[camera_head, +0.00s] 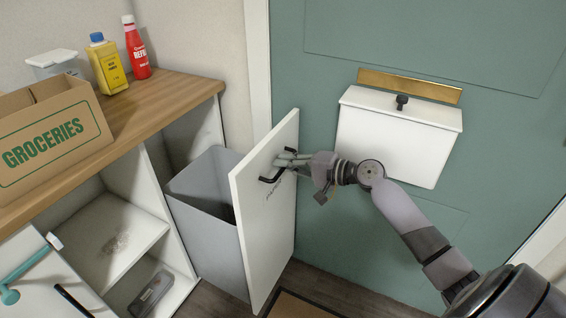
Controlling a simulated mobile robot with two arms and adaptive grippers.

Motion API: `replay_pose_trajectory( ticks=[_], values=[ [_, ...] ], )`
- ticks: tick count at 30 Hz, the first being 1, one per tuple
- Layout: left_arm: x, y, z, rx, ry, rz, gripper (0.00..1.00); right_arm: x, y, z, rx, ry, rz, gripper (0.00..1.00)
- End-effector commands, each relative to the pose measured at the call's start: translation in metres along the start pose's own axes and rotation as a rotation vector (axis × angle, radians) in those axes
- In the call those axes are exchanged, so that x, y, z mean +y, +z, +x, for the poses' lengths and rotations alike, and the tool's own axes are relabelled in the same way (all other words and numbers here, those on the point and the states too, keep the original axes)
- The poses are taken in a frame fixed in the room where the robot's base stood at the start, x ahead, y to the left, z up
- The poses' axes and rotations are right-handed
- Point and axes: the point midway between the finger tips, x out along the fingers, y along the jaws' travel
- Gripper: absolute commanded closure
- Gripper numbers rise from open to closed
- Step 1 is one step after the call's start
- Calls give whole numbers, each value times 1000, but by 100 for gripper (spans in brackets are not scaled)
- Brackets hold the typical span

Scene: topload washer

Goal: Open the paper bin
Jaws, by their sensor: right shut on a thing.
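The paper bin is a grey box (207,244) behind a white front panel (262,237). It stands pulled out from the cabinet, and its open top shows a dark inside. A black handle (271,179) sits near the top of the panel's outer face. My right gripper (283,161) is at this handle, shut on it, with the arm coming in from the lower right. The gripper's fingers partly hide the handle. My left gripper is not in view.
A wooden counter (170,98) holds a groceries box (48,141), a yellow bottle (108,66) and a red bottle (136,50). Open shelves (112,215) lie below it. A green door (400,215) with a white mailbox (392,138) stands behind my right arm. A doormat (300,304) lies on the floor.

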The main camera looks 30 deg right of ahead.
Motion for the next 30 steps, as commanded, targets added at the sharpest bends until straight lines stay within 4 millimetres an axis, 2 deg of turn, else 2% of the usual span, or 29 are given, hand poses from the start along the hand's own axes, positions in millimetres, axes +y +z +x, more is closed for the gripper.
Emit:
replay_pose_trajectory(
  ticks=[9, 10, 19, 30],
  values=[
    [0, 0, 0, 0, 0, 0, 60, 1, 1, 0, -2, 2, 0, 100],
    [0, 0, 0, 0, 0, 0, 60, 1, 1, 0, -2, 2, 0, 89],
    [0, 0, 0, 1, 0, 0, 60, 0, 0, 0, -1, 0, 0, 70],
    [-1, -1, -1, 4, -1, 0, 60, 0, 0, -6, 0, 0, 1, 70]
  ],
)
